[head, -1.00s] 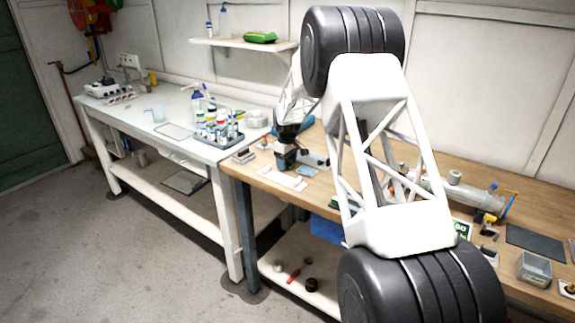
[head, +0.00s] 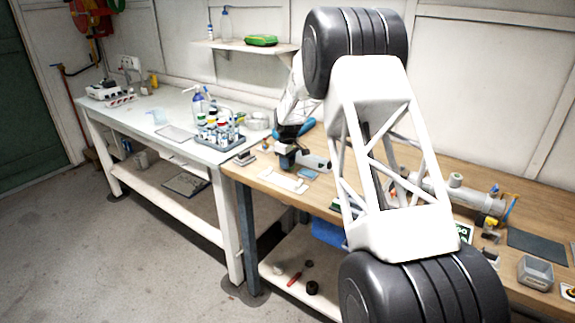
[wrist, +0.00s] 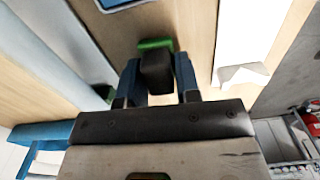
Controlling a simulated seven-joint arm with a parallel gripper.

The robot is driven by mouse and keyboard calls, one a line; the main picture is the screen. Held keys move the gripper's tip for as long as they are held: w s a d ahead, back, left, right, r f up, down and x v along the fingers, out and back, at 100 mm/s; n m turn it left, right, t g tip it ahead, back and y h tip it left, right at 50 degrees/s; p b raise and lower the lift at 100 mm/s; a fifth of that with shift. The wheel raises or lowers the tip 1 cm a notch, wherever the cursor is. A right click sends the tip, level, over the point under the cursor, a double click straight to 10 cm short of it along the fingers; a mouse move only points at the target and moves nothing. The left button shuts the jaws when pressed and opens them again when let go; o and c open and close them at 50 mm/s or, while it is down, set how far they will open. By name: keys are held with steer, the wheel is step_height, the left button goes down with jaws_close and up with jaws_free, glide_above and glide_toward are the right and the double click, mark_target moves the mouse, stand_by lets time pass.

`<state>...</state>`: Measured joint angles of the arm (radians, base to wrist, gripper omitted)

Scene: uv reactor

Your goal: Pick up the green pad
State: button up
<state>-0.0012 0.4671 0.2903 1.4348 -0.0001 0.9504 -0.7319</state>
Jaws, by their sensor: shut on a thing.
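The green pad (wrist: 155,44) shows in the wrist view as a green strip at the far end of a dark block, between the fingers of my gripper (wrist: 157,82). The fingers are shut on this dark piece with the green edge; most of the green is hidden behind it. In the head view my gripper (head: 287,160) is low over the left end of the wooden bench, and the pad cannot be made out there. I cannot tell whether the pad is clear of the bench top.
A white flat piece (head: 287,181) and a small blue piece (head: 309,174) lie beside the gripper on the wooden bench. A rack of bottles (head: 220,136) stands on the white table to the left.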

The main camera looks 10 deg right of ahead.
step_height(320, 180, up, 2)
steer(key=shift+r, duration=0.1)
steer(key=shift+s+r, duration=0.25)
steer(key=s, duration=0.5)
steer(key=s+r, duration=0.1)
steer(key=s, duration=0.9)
steer(key=shift+s+r, duration=0.15)
steer(key=shift+s, duration=0.1)
steer(key=shift+o, duration=0.9)
steer(key=shift+c, duration=0.6)
steer(key=w+d+r, duration=0.1)
steer(key=w+d, duration=0.1)
steer(key=w, duration=0.1)
steer(key=w+d+r, duration=0.1)
steer(key=w+d, duration=0.1)
steer(key=w, duration=0.2)
steer(key=w+d+r, duration=0.1)
steer(key=w+d, duration=0.1)
steer(key=w, duration=0.1)
steer(key=shift+w+d+r, duration=0.15)
steer(key=shift+d+r, duration=0.05)
steer(key=shift+d, duration=0.05)
steer(key=shift+f, duration=0.25)
